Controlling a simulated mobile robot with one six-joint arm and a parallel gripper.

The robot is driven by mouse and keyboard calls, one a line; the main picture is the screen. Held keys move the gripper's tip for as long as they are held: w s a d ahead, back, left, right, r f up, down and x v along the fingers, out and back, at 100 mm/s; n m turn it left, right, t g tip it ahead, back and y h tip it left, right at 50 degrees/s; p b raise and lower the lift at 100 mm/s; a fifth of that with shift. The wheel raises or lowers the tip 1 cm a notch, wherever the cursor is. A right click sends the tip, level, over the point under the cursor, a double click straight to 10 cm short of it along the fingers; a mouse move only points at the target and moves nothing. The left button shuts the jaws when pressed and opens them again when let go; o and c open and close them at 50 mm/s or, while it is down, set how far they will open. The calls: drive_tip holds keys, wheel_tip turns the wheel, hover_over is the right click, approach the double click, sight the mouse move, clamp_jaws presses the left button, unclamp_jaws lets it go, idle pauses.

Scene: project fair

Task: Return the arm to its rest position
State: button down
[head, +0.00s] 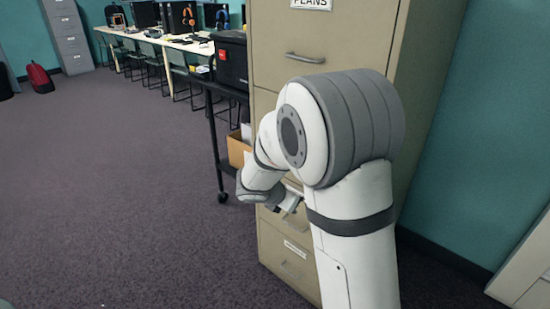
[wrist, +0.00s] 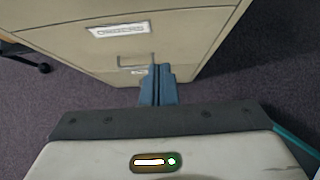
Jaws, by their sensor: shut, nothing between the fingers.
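My gripper (wrist: 158,86) shows in the wrist view with its two blue-grey fingers together and nothing between them. The fingers point at the front of a beige filing cabinet (wrist: 70,50), close to a drawer handle; I cannot tell whether they touch it. In the head view my white and grey arm is bent in front of the same cabinet (head: 275,85). The gripper end is low beside the lower drawers and mostly hidden behind my forearm. The drawer fronts that I can see look shut.
A black cart (head: 215,140) with a black box (head: 231,60) on top stands left of the cabinet, and a cardboard box (head: 238,150) sits low on it. A long table (head: 180,42) with computers and chairs is further back. Carpet (head: 110,180) at the left is clear.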

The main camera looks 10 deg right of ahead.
drive_tip(key=s+a+r+m+g+y+p, duration=0.1)
drive_tip(key=s+r+m+y+p, duration=0.6)
drive_tip(key=s+r+m+p, duration=1.2)
drive_tip(key=s+r+m+g, duration=0.1)
drive_tip(key=s+r+m, duration=0.5)
drive_tip(key=r, duration=0.3)
drive_tip(key=shift+s+a+r+g, duration=0.15)
drive_tip(key=shift+s+r+g, duration=0.15)
drive_tip(key=shift+s+g, duration=0.1)
drive_tip(key=c, duration=2.1)
unclamp_jaws()
